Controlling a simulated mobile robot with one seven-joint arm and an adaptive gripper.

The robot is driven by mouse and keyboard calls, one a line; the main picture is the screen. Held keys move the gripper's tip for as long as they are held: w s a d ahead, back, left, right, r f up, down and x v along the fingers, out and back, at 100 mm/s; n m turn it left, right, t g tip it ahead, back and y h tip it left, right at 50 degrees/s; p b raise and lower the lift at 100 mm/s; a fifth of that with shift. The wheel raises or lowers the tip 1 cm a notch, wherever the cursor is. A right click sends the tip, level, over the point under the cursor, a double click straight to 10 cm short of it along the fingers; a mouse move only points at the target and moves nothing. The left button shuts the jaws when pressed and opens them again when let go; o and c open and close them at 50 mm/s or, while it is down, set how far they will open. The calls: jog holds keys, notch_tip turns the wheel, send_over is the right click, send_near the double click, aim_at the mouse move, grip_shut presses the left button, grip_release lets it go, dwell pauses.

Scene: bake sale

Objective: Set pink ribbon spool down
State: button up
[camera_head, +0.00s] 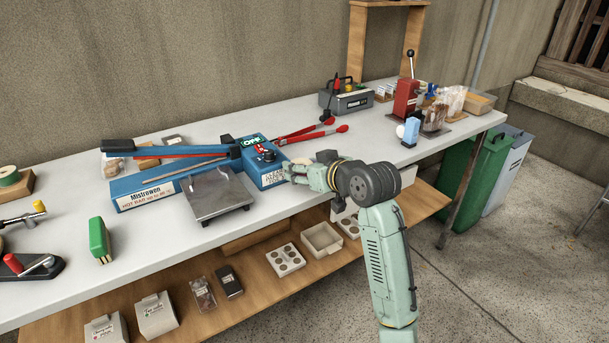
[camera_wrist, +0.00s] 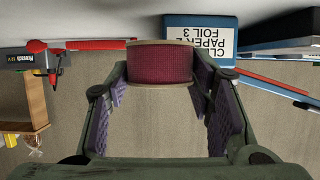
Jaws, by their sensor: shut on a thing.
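The pink ribbon spool (camera_wrist: 160,62) shows in the wrist view, wound with dark pink ribbon between pale tan flanges. My gripper (camera_wrist: 161,78) is shut on it, one finger pad at each side. In the head view my gripper (camera_head: 297,172) is low over the white table (camera_head: 340,152), just right of the blue sealer's end. The spool is mostly hidden there by my gripper. I cannot tell whether the spool touches the table.
The blue sealer (camera_head: 150,190) with long arms and a metal plate (camera_head: 217,195) stand left. Red-handled tongs (camera_head: 310,131) lie behind my gripper.

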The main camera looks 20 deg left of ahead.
jog(key=shift+w+f, duration=0.2)
jog(key=shift+f, duration=0.25)
jog(key=shift+f+p, duration=0.35)
jog(key=shift+f, duration=1)
jog(key=shift+f, duration=0.1)
jog(key=o, duration=1.1)
jog(key=shift+s+d+r, duration=0.1)
jog(key=shift+r, duration=0.1)
jog(key=shift+b+v, duration=1.25)
jog(key=shift+v, duration=4.65)
jog(key=shift+s, duration=0.1)
